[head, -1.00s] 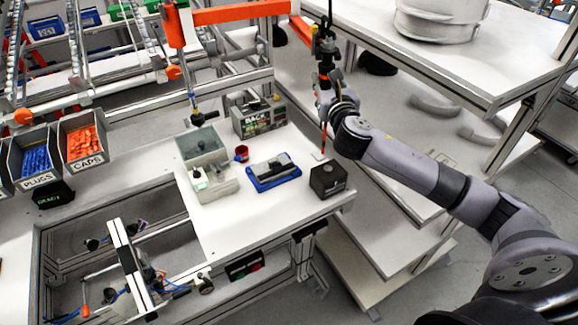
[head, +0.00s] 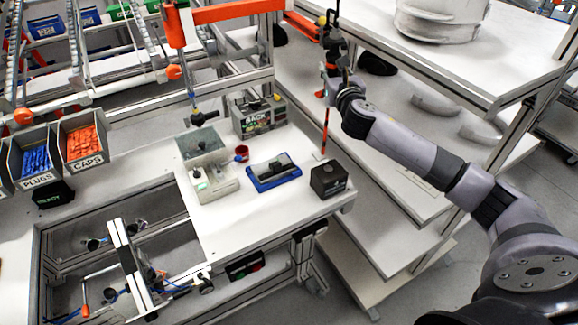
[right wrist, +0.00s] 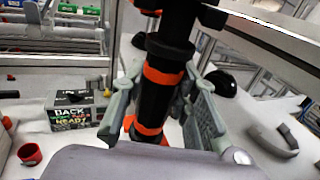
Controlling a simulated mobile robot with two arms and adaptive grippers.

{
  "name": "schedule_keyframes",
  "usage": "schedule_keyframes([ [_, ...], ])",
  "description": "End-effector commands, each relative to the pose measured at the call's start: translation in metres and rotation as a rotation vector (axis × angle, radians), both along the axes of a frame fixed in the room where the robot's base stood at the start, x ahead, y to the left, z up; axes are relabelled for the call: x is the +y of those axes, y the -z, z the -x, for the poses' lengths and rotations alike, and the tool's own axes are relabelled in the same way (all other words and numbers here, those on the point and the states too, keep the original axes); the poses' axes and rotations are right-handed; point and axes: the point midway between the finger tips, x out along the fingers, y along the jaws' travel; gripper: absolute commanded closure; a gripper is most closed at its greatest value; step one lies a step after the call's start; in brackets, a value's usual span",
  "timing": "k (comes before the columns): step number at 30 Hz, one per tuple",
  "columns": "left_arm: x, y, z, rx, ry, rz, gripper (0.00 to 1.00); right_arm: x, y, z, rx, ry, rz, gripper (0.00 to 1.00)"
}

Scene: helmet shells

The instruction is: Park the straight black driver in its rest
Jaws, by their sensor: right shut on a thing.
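The straight black driver (right wrist: 165,85), with orange bands, is upright between the fingers of my right gripper (right wrist: 160,112) in the right wrist view. The fingers are shut on it. In the head view, my right gripper (head: 334,84) holds the driver (head: 334,48) above the bench's right end, under a dark line from above. The post's upper end is partly hidden near the gripper. My left gripper is out of view.
A black box (head: 328,180), blue tray (head: 273,172), red cup (head: 241,153) and labelled grey box (head: 258,118) stand on the bench. Another tool (head: 197,116) hangs at left. A white shelf rack (head: 400,185) stands close on the right.

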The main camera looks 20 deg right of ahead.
Motion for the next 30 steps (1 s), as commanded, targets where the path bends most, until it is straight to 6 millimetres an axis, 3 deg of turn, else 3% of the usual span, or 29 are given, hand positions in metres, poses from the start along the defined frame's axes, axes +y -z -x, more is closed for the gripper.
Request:
schedule_keyframes([
  [14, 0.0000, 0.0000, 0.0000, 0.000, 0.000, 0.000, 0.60, -0.0008, 0.0002, -0.0021, 0.001, -0.001, 0.000, 1.00],
  [15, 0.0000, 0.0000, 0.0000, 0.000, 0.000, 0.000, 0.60, -0.0008, 0.0002, -0.0021, 0.001, -0.001, 0.000, 0.70],
  [24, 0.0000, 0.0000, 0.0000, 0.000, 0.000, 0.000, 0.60, -0.0009, 0.0002, -0.0020, 0.001, 0.000, 0.000, 0.50],
  [30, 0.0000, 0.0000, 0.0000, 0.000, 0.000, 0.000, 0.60, -0.0009, 0.0002, -0.0020, 0.001, 0.000, 0.000, 0.49],
])
